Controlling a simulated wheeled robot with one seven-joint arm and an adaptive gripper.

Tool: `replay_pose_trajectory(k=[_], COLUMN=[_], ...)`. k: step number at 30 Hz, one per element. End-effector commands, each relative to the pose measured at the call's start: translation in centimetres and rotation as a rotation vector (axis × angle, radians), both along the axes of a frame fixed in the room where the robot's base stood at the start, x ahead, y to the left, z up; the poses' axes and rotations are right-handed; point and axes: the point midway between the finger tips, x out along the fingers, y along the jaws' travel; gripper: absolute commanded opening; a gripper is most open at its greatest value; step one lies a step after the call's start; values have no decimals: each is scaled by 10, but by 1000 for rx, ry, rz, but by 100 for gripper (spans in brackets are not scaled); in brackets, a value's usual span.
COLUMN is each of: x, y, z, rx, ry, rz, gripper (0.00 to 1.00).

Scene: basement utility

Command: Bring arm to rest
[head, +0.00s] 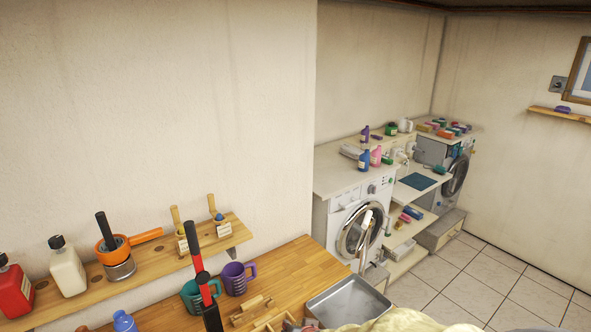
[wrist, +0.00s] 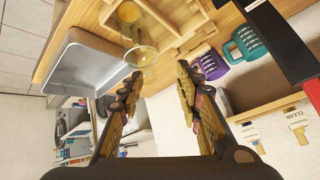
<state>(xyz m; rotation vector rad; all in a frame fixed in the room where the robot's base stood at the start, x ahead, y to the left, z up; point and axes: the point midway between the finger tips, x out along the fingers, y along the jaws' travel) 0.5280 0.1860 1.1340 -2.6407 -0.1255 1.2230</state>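My gripper (wrist: 160,73) reaches up from the bottom of the wrist view. Its two fingers are spread apart and nothing is held between them. A clear glass-like round vessel (wrist: 139,54) lies just beyond the left fingertip in that view; I cannot tell whether they touch. The gripper points towards the wooden bench (wrist: 186,14), near the metal tray (wrist: 72,68). In the head view I cannot clearly make out the gripper.
The metal tray (head: 347,302), teal mug (head: 192,297) and purple mug (head: 238,278) stand on the bench (head: 283,264). A red and black tool (head: 203,276) rises in front. A wall shelf (head: 150,270) holds bottles. Washing machines (head: 352,215) stand beyond; tiled floor (head: 500,290) is clear at right.

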Motion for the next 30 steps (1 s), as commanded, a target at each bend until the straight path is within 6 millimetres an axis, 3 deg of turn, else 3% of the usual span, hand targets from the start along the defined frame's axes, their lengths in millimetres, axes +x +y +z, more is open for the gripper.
replay_pose_trajectory(k=[4,8,15,18,24,30], x=[-54,-107,-196,-221,-232,-233], y=[-5,-28,-105,-136,-173,-186], z=[6,16,40,49,72,79], rx=[-8,-51,-179,-225,-251,-243], ry=[163,289,423,415,266,210], rz=[124,205,237,207,105,47], gripper=[34,34,34,34,34,34])
